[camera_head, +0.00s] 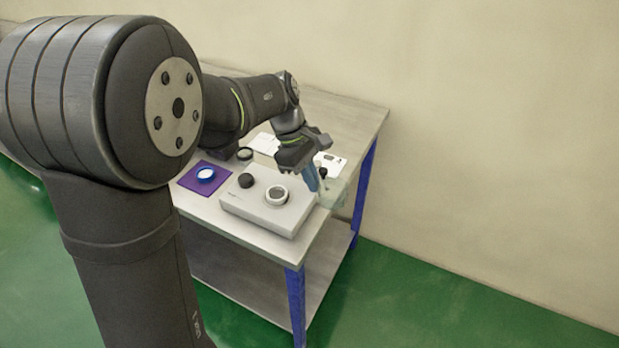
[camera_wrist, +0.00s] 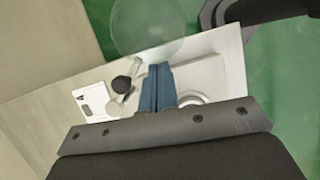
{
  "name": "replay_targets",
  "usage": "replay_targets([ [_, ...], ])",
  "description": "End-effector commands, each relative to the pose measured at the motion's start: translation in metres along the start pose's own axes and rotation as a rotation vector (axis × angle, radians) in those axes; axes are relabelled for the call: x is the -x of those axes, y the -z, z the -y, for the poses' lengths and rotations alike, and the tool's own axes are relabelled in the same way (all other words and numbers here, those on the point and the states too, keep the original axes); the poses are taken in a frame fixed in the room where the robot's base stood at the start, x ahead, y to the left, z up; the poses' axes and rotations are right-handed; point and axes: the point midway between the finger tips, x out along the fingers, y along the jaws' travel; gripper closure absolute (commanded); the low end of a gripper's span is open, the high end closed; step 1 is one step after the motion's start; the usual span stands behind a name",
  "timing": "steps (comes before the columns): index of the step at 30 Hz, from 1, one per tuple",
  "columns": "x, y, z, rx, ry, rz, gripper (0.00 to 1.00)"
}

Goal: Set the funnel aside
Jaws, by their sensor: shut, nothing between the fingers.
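The funnel, a clear, pale green round piece, shows in the head view (camera_head: 334,193) at the right end of the white box and in the wrist view (camera_wrist: 147,27) just beyond my fingertips. Its lower part is hard to make out. My gripper (camera_head: 318,186) points down beside the funnel, its blue fingers overlapping the funnel's left side in the head view. In the wrist view my gripper (camera_wrist: 158,68) has its fingers pressed together with nothing between them. I cannot tell whether the fingers touch the funnel.
A white box (camera_head: 245,211) with a black knob (camera_head: 246,180) and a round ringed port (camera_head: 277,195) stands on the table. A purple mat (camera_head: 190,181) holds a blue-and-white round part (camera_head: 206,175). A small black knob (camera_head: 322,172) is near my fingers. The table's far right is clear.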

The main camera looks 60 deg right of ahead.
Motion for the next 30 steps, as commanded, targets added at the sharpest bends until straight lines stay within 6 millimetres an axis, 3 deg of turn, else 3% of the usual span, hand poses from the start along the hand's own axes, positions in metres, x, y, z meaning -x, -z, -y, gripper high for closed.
replay_targets([
  [13,0.002,0.004,0.0,0.001,0.0,0.0,1.0],
  [20,0.015,0.04,0.004,0.006,-0.001,0.0,1.0],
  [30,0.091,0.037,0.007,0.0,-0.003,-0.002,1.0],
])
